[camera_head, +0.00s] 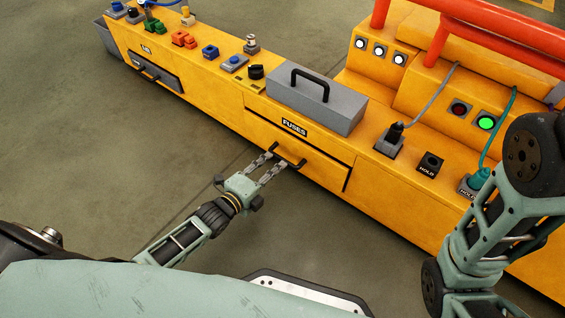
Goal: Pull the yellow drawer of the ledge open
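The yellow drawer (310,155) is set in the front of the yellow ledge, under a black label reading FUSES. A dark gap shows along its right edge; its front looks about flush with the ledge. Its dark bar handle (296,163) is on the drawer's front. My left gripper (277,160) is at the handle's left part, with its two fingers apart and their tips close to the bar. I cannot tell whether they touch it. My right arm is at the right edge; its gripper is not visible.
A grey toolbox (318,102) stands on the ledge above the drawer. A grey-fronted drawer (155,72) is farther left. Small colored parts, plugs with cables and red pipes (480,40) are on or above the ledge. The floor (90,160) before it is clear.

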